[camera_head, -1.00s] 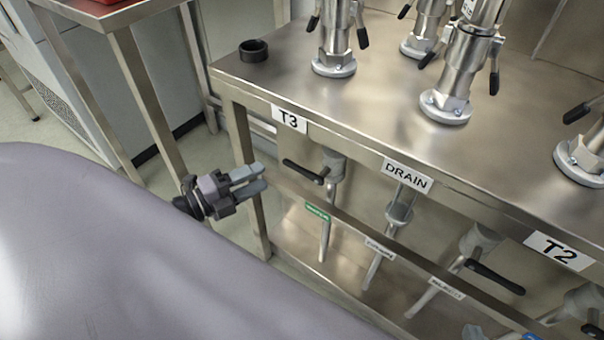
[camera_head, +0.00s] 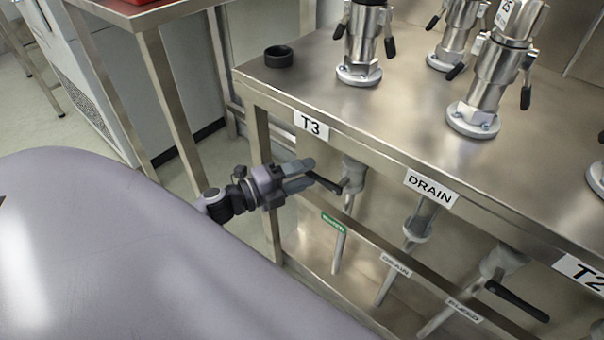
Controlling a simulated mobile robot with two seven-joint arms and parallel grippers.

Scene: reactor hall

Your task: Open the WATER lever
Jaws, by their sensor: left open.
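A black lever handle (camera_head: 327,184) sticks out to the left from a grey valve (camera_head: 353,174) on a pipe under the T3 sign. A small green label (camera_head: 333,222) sits on the rail below it; its text is too small to read. My left gripper (camera_head: 309,173) is open, its two grey fingers pointing right at the lever. The free end of the handle shows at the fingertips, in the gap between them; I cannot tell whether they touch. My right gripper is not in view.
The steel bench with signs T3 (camera_head: 312,126), DRAIN (camera_head: 431,188) and T2 overhangs the lever. Another black lever (camera_head: 517,300) is at the lower right. A bench leg (camera_head: 263,150) stands close behind my gripper. A black ring (camera_head: 278,57) lies on top.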

